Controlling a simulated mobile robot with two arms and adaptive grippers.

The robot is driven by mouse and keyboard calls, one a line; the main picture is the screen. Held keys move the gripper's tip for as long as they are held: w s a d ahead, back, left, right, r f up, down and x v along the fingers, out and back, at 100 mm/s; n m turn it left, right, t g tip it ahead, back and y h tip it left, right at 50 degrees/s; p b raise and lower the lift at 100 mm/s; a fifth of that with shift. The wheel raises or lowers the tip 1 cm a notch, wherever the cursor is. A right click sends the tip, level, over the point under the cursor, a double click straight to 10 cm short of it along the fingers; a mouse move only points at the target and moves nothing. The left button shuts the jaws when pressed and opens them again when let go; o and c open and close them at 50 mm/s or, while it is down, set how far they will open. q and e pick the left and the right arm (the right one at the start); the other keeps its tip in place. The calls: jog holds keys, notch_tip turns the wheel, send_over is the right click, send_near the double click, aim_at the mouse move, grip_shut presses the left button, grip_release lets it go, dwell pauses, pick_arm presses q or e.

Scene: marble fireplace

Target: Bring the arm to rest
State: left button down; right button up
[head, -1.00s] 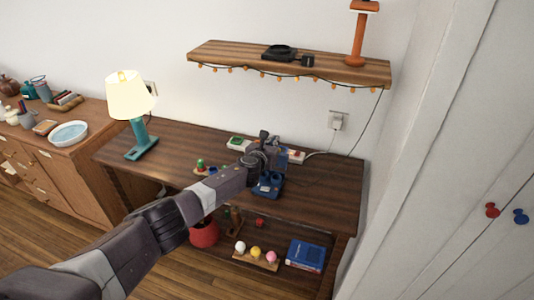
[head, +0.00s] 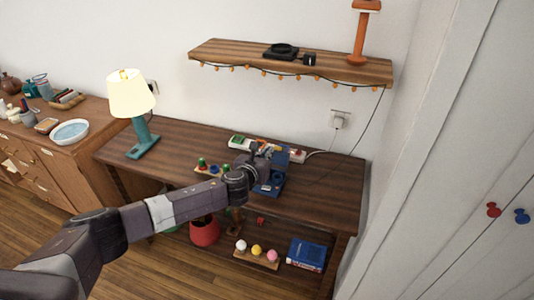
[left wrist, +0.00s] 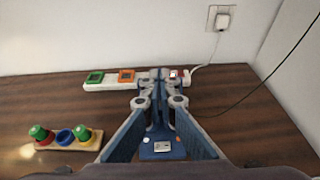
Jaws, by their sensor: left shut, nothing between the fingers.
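My left arm comes in from the left in the head view. Its gripper (head: 264,166) is over the wooden table (head: 325,190), above or close to a blue device (head: 272,187) and partly covering it. In the left wrist view the fingers (left wrist: 160,76) meet at the tips, with nothing between them. The blue device (left wrist: 161,150) lies below and between the finger links there. My right gripper shows in neither view.
A white power strip (left wrist: 103,86) with green and orange sockets lies behind the gripper. A wooden holder with coloured pegs (left wrist: 68,142) is at left. A teal lamp (head: 141,138) stands on the table's left. A wall shelf (head: 230,53) hangs above. The table's right part is clear.

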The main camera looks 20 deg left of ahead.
pick_arm(q)
jog(key=shift+s+r, duration=0.15)
jog(key=shift+s, duration=0.3)
jog(key=s+d+f+n+g, duration=0.2)
jog(key=s+d+f+n, duration=0.3)
jog(key=s+n, duration=0.4)
jog(key=s+d+f+n+g, duration=0.2)
jog(key=s+d+f+n, duration=0.25)
jog(key=s+n, duration=0.5)
jog(key=s+a+f+n+g, duration=0.1)
jog(key=s+a+n+g, duration=0.25)
jog(key=s+n, duration=0.8)
jog(key=s+a+f+n+g, duration=0.1)
jog(key=s+a+n+g, duration=0.25)
jog(key=s, duration=1.45)
notch_tip(320, 180, down, 27)
jog(key=s+g, duration=0.1)
jog(key=s, duration=0.1)
jog(key=s+a+f+b, duration=0.1)
jog(key=s+f, duration=0.7)
jog(key=s+a+f+g, duration=0.1)
jog(key=s+a+f, duration=0.1)
jog(key=s+f, duration=0.7)
jog(key=shift+a+y+b, duration=0.3)
jog(key=shift+b, duration=0.05)
